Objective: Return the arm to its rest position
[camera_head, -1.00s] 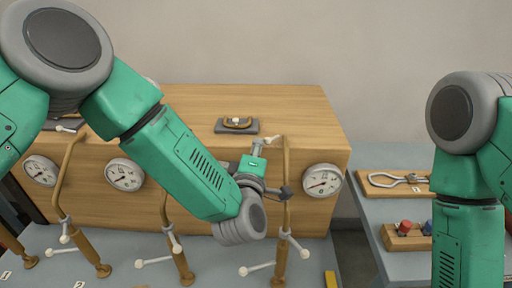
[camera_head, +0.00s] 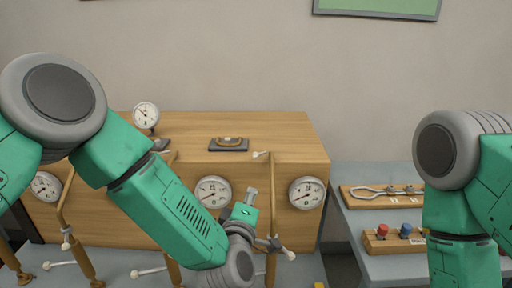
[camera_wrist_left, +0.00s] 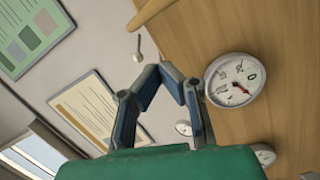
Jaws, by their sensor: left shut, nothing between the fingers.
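My left arm comes in from the left in the head view and crosses in front of the wooden box (camera_head: 290,135). My left gripper (camera_head: 251,192) is at its end, in front of the box between two round gauges. In the left wrist view the left gripper's fingers (camera_wrist_left: 163,72) meet at their tips, shut and empty. A gauge (camera_wrist_left: 235,80) shows to the right of the fingers there. My right arm stands at the right of the head view; its gripper is out of the picture.
A gauge (camera_head: 306,193) and a brown pipe (camera_head: 272,215) with a white-tipped lever are close right of the left gripper. A handle (camera_head: 229,144) lies on the box top. A side table holds a board with a metal tool (camera_head: 385,193) and a block with coloured knobs (camera_head: 392,240).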

